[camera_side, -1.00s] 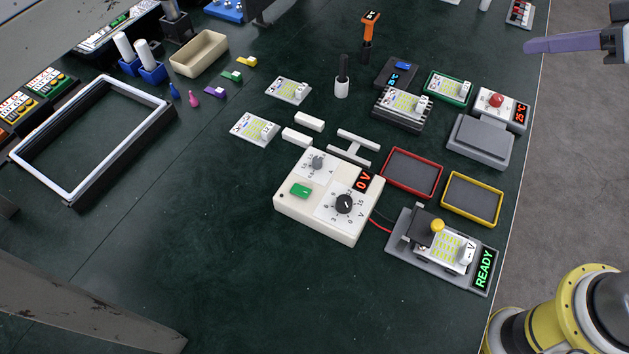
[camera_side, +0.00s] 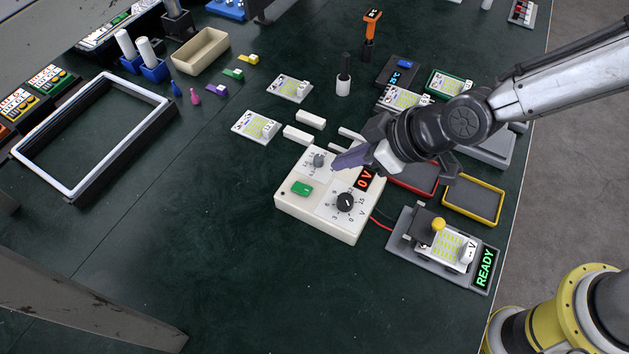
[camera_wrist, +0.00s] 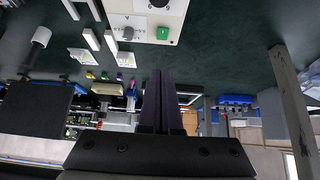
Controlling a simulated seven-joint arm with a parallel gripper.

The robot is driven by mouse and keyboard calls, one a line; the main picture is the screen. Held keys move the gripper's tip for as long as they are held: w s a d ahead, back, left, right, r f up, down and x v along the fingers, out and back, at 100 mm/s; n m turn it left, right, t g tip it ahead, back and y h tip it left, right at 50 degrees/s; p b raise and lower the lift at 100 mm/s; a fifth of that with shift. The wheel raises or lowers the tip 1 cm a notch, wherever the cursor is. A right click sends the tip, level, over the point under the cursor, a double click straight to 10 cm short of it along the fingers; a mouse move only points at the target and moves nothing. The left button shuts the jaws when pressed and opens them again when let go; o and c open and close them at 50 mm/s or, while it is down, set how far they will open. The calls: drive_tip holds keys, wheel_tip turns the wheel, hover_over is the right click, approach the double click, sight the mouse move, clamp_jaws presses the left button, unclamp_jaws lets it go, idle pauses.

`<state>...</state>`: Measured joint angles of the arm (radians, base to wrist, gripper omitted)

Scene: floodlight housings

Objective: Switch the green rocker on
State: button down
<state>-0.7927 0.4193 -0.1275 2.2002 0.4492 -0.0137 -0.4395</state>
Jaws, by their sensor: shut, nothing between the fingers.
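The green rocker (camera_side: 301,188) sits on the left part of the top of a white power supply box (camera_side: 290,207). The box also has a grey knob (camera_side: 318,160), a black dial (camera_side: 345,202) and a red display reading 0 V (camera_side: 365,180). My gripper (camera_side: 335,166) is shut and empty, above the box's back part, to the upper right of the rocker and apart from it. In the wrist view the rocker (camera_wrist: 162,33) shows at the top, beyond the dark closed fingers (camera_wrist: 164,75).
Red wires run from the box to a grey test fixture (camera_side: 408,243) whose display reads READY (camera_side: 485,268). A red tray (camera_side: 415,181) lies under my arm, beside a yellow tray (camera_side: 473,200). White blocks (camera_side: 298,135) lie behind the box. The table left and front of it is clear.

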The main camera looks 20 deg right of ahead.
drive_tip(key=shift+a+f, duration=0.1)
drive_tip(key=shift+a, duration=0.1)
idle(0.4)
hover_over(306, 190)
drive_tip(key=s+d, duration=0.1)
wheel_tip(306, 190, down, 8)
drive_tip(key=shift+d+r, duration=0.1)
drive_tip(key=shift+r, duration=0.15)
wheel_tip(306, 190, down, 2)
drive_tip(key=shift+f, duration=0.2)
drive_tip(key=shift+s+d+f, duration=0.1)
drive_tip(key=shift+s+f, duration=0.05)
drive_tip(key=shift+f, duration=0.65)
drive_tip(key=shift+s+d+f, duration=0.1)
drive_tip(key=shift+f, duration=0.25)
drive_tip(key=shift+r, duration=0.15)
drive_tip(key=shift+r, duration=0.65)
